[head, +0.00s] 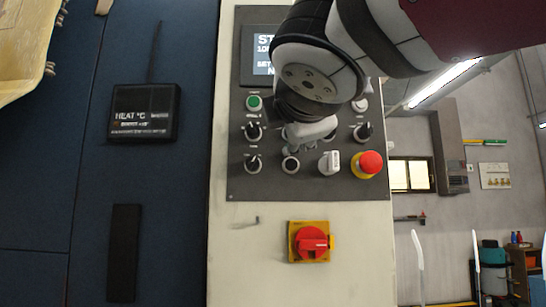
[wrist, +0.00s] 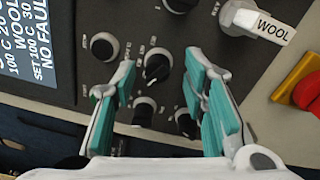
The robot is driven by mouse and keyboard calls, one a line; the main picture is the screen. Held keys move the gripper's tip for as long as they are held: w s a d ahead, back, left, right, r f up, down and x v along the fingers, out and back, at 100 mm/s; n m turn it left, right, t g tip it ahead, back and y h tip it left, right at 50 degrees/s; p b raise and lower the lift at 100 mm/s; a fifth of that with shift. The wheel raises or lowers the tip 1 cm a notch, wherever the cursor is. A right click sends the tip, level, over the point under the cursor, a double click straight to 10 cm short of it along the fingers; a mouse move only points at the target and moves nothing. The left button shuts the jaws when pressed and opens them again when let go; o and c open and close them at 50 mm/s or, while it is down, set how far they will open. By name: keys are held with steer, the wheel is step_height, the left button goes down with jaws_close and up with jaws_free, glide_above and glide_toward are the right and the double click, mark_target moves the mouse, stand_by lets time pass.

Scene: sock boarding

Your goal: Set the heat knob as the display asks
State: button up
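The control panel (head: 310,188) carries several black knobs, and I cannot read which one is labelled heat. My gripper (wrist: 163,64) is open in the wrist view, with teal-padded fingers. One black knob with a pale pointer line (wrist: 158,66) shows between its fingertips; I cannot tell whether they touch it. The display (wrist: 28,48) is cut off by the frame and reads partly "100 WOOL", "SET 100 30" and "NO FAULT". In the head view, my arm hides part of the display (head: 262,68) and the panel's middle. A separate box (head: 145,112) reads "HEAT °C"; its smaller text is unclear.
A red emergency button (head: 370,162) sits at the panel's lower right. A red rotary switch on a yellow plate (head: 311,242) is below the panel. A green button (head: 254,103) is at upper left.

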steer(key=s, duration=1.2)
steer(key=shift+d+f, duration=0.15)
steer(key=shift+f, duration=0.1)
steer(key=d+f+m+g+h, duration=0.2)
steer(key=d+f+m+g, duration=0.35)
steer(key=f, duration=0.65)
steer(key=d+f+m+g+h, duration=0.25)
steer(key=d+f+m, duration=0.45)
steer(key=f, duration=0.5)
steer(key=s+d+f+m+g+y, duration=0.2)
steer(key=s+f+m+g, duration=0.3)
steer(key=s+f, duration=0.45)
steer(key=s+d+f+m+g+y, duration=0.15)
steer(key=s+f+m+g, duration=0.45)
steer(key=f, duration=0.7)
step_height(320, 180, up, 20)
steer(key=n+t+p, duration=0.2)
steer(key=t+p, duration=0.2)
steer(key=p, duration=1.3)
steer(key=shift+s+a+f+t, duration=0.15)
steer(key=shift+s+a+t, duration=0.2)
steer(key=shift+t, duration=0.05)
